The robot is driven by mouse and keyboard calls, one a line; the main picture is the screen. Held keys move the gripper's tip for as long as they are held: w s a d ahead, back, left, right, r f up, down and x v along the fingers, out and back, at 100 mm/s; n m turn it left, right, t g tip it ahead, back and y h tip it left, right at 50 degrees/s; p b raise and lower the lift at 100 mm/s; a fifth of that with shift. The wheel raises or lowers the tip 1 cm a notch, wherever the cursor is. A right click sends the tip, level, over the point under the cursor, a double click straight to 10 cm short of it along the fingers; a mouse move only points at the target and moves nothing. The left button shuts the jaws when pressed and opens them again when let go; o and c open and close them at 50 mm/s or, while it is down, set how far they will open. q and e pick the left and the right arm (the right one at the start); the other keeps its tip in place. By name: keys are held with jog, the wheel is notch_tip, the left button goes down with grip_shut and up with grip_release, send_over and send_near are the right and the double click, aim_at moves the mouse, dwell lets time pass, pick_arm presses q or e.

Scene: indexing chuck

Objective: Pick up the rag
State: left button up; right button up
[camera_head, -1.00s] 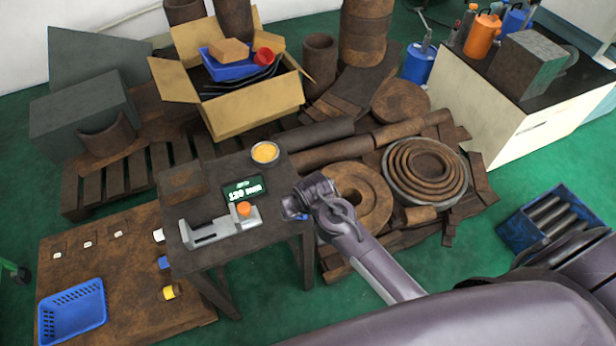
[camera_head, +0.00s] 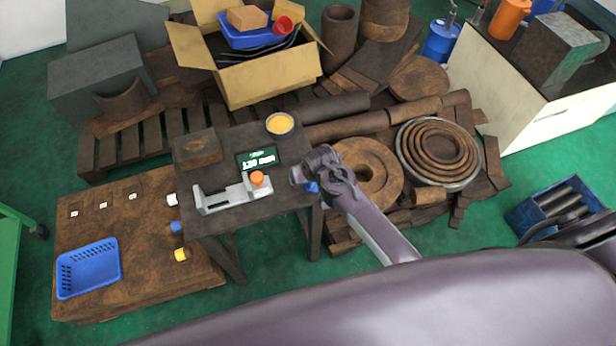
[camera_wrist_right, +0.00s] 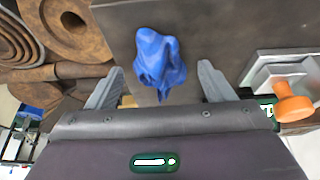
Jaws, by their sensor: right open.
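The blue rag (camera_wrist_right: 158,65) lies crumpled on the dark table top in the right wrist view, near the table's edge. In the head view only a small blue part of it (camera_head: 312,187) shows at the table's right end, under my right gripper (camera_head: 302,175). In the wrist view my right gripper (camera_wrist_right: 160,70) is open, with one finger on either side of the rag in the picture. Its fingers look apart from the rag; the height gap cannot be told. My left gripper is not in view.
A grey fixture with an orange knob (camera_head: 257,179) stands left of the rag on the small table (camera_head: 225,150). A yellow-filled bowl (camera_head: 280,123) and a display (camera_head: 258,158) are behind. Rusty rings (camera_head: 437,152) lie on the right. A blue basket (camera_head: 88,268) sits on the lower platform.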

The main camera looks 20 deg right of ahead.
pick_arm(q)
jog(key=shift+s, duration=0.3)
pick_arm(e)
jog(key=c, duration=1)
jog(key=shift+r, duration=0.1)
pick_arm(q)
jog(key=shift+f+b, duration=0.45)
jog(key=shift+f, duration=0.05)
pick_arm(e)
notch_tip(320, 180, up, 10)
jog(key=shift+f, duration=0.1)
